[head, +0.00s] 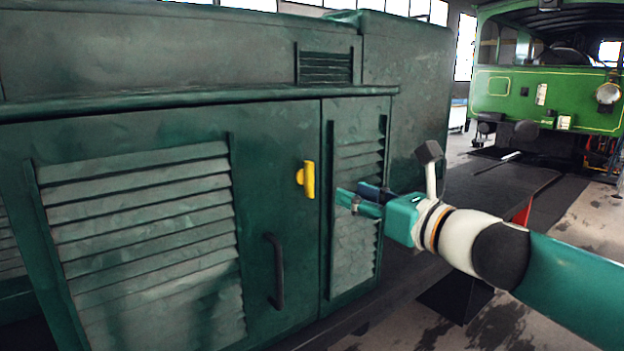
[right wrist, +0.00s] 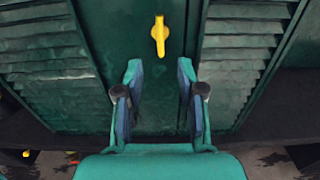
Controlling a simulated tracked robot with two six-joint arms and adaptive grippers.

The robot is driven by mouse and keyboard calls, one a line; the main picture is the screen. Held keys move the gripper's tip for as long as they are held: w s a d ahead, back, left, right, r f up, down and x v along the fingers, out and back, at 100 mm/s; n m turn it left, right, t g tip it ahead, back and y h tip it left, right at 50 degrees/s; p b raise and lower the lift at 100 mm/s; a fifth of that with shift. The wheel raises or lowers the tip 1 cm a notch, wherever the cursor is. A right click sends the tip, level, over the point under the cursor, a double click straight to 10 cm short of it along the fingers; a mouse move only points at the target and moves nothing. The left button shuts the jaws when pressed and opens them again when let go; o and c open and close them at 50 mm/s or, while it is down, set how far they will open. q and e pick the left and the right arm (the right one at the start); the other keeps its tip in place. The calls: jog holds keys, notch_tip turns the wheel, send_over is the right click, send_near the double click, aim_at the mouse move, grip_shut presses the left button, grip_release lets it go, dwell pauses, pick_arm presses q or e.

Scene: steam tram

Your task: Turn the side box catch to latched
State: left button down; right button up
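The side box catch is a yellow lever (head: 308,179) on the dark green door (head: 278,150) of the side box. Its bar stands upright, with its round hub at the left of the bar in the head view. In the right wrist view the catch (right wrist: 159,36) is ahead of and between the fingertips, apart from them. My right gripper (head: 352,198) is open and empty, a little to the right of the catch and slightly lower in the head view. It also shows in the right wrist view (right wrist: 159,72). My left gripper is not in view.
A black handle (head: 274,271) is on the door below the catch. Louvred panels (head: 140,245) lie on both sides of it. A ledge (head: 200,98) runs along above the doors. A green tram (head: 550,90) stands at the back right, with open floor before it.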

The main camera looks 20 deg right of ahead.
aim_at(313, 179)
jog(key=p+x, duration=0.1)
jog(key=x, duration=1.1)
jog(key=shift+f, duration=0.1)
